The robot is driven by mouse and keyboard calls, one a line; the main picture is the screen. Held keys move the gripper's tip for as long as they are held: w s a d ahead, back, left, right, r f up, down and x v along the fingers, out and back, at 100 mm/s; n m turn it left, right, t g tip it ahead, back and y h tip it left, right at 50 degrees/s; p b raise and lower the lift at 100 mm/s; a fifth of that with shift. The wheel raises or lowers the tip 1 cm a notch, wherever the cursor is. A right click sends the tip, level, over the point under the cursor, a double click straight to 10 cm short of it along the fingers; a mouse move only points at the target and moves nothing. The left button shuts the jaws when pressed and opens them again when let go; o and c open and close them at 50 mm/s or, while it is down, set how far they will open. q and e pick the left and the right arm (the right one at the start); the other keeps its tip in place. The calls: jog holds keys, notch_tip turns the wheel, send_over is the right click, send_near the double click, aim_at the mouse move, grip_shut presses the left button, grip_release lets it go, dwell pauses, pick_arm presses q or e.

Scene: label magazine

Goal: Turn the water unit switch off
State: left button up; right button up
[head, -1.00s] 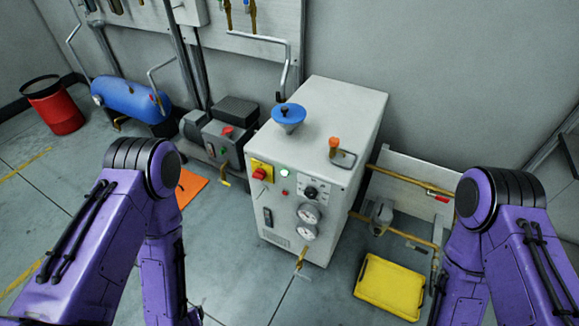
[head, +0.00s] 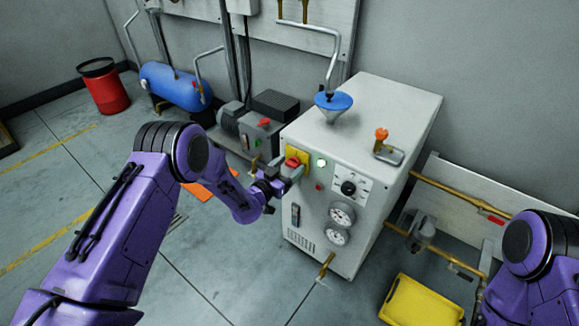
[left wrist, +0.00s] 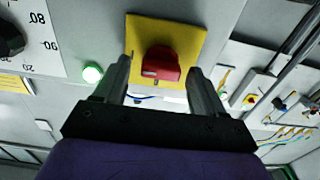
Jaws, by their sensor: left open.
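The white water unit (head: 375,130) stands against the wall in the head view. Its red rotary switch (head: 292,163) sits on a yellow plate (head: 304,156) at the upper left of the front panel. My left gripper (head: 292,176) is at the panel, right by the switch and partly covering it. In the left wrist view the red switch (left wrist: 161,65) on its yellow plate (left wrist: 195,38) shows between and just beyond the two open fingers (left wrist: 158,80). I cannot tell whether the fingers touch it. My right gripper is out of view; only the right arm shows.
A lit green lamp (left wrist: 92,73) is beside the switch. A black knob (head: 348,187) and two gauges (head: 341,214) are on the panel. A blue funnel (head: 333,103) is on top. A yellow tray (head: 422,302) lies at the right. A grey motor unit (head: 262,135) stands left of the cabinet.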

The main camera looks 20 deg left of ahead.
pick_arm(q)
jog(key=shift+w+d, duration=0.15)
jog(key=shift+w, duration=0.25)
jog(key=c, duration=1)
jog(key=shift+o, duration=0.2)
